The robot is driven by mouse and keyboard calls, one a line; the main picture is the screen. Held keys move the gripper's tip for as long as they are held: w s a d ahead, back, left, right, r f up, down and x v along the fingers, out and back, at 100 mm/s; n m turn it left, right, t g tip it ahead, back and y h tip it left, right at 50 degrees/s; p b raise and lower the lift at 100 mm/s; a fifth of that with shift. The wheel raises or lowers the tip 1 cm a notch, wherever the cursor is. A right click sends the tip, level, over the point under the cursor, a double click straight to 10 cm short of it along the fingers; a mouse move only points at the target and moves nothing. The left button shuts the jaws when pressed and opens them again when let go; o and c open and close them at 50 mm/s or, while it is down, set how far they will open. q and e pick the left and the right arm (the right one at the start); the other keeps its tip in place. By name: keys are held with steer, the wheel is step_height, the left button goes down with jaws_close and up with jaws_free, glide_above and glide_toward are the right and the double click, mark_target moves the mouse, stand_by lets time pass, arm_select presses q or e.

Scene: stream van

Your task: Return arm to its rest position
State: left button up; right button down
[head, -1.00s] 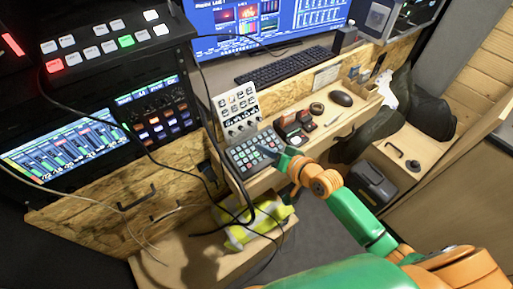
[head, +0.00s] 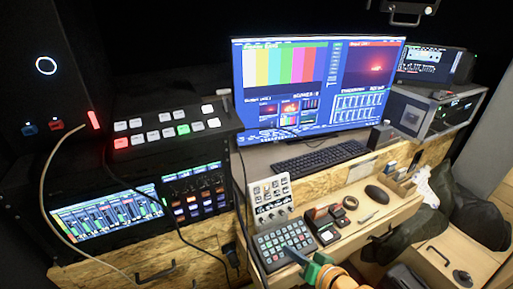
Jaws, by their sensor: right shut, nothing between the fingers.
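My right gripper (head: 294,254) shows at the bottom centre of the head view, with green and orange arm parts behind it. Its fingers are shut and empty. The fingertips are over the lower right part of a dark keypad (head: 268,243) with rows of light keys. I cannot tell whether they touch it. The keypad lies on the wooden desk. My left gripper is not in view.
A white knob panel (head: 271,199) stands behind the keypad. Small black devices (head: 322,222), a mouse (head: 377,194) and a keyboard (head: 321,158) lie to the right and behind. A large monitor (head: 315,85) and a switcher (head: 165,128) stand further back.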

steer(key=s+d+f+n+g+h, duration=0.2)
steer(key=s+f+g+h, duration=0.15)
steer(key=s, duration=0.75)
steer(key=s+d+f+n+g+h, duration=0.25)
steer(key=s+g, duration=0.25)
steer(key=s, duration=0.5)
step_height(320, 180, down, 16)
steer(key=s, duration=0.2)
steer(key=s+d+f+g, duration=0.1)
steer(key=s+f+g, duration=0.1)
steer(key=s+f, duration=0.7)
steer(key=s, duration=0.3)
steer(key=shift+s+d+f, duration=0.15)
steer(key=shift+f, duration=0.2)
steer(key=shift+n, duration=0.25)
